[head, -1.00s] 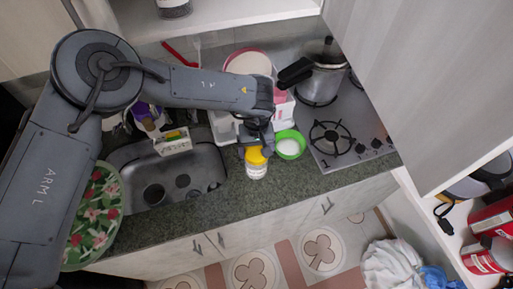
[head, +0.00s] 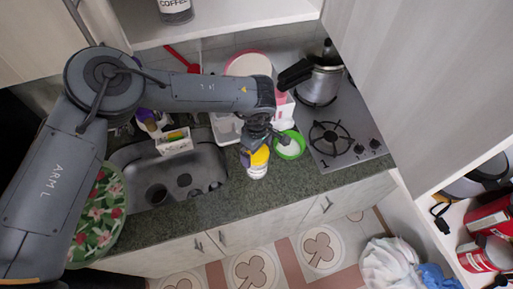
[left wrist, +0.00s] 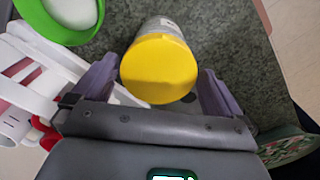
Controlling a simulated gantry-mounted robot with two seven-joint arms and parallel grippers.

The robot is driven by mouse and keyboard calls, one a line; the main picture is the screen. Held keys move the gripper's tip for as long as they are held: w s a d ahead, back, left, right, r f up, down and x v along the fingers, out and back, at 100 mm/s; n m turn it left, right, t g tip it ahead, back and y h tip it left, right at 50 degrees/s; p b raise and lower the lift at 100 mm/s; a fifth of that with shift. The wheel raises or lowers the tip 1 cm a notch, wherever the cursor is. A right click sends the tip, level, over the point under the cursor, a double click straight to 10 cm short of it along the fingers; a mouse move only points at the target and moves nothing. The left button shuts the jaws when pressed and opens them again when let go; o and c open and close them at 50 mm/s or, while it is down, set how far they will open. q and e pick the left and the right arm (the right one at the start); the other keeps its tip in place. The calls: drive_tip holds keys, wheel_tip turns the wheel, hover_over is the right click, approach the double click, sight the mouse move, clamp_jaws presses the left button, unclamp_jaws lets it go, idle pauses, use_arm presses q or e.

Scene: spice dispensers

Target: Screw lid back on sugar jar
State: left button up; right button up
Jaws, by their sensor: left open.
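The sugar jar (head: 256,172) is a small clear or whitish jar standing upright near the counter's front edge. Its yellow lid (head: 260,157) sits on top; I cannot tell how tightly. In the left wrist view the lid (left wrist: 159,68) lies between the two fingers and hides most of the jar body (left wrist: 160,24). My left gripper (head: 261,147) is open at the lid, one finger on each side. In the left wrist view the gripper (left wrist: 158,72) shows a gap at the right finger; the left finger is close to the rim. My right gripper is not in view.
A green bowl (head: 290,145) with white contents stands close to the right of the jar. The stove (head: 345,140) with a pot (head: 319,84) is further right. The sink (head: 170,170) is to the left. Counter in front of the sink (head: 215,207) is clear.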

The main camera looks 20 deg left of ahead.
use_arm(q)
drive_tip(key=n, duration=0.4)
drive_tip(key=shift+n+p, duration=0.3)
drive_tip(key=shift+p, duration=0.05)
drive_tip(key=n, duration=0.4)
drive_tip(key=n+p, duration=0.1)
drive_tip(key=n, duration=0.4)
drive_tip(key=shift+d, duration=0.1)
drive_tip(key=n, duration=0.5)
drive_tip(key=shift+w, duration=0.1)
drive_tip(key=shift+c, duration=0.5)
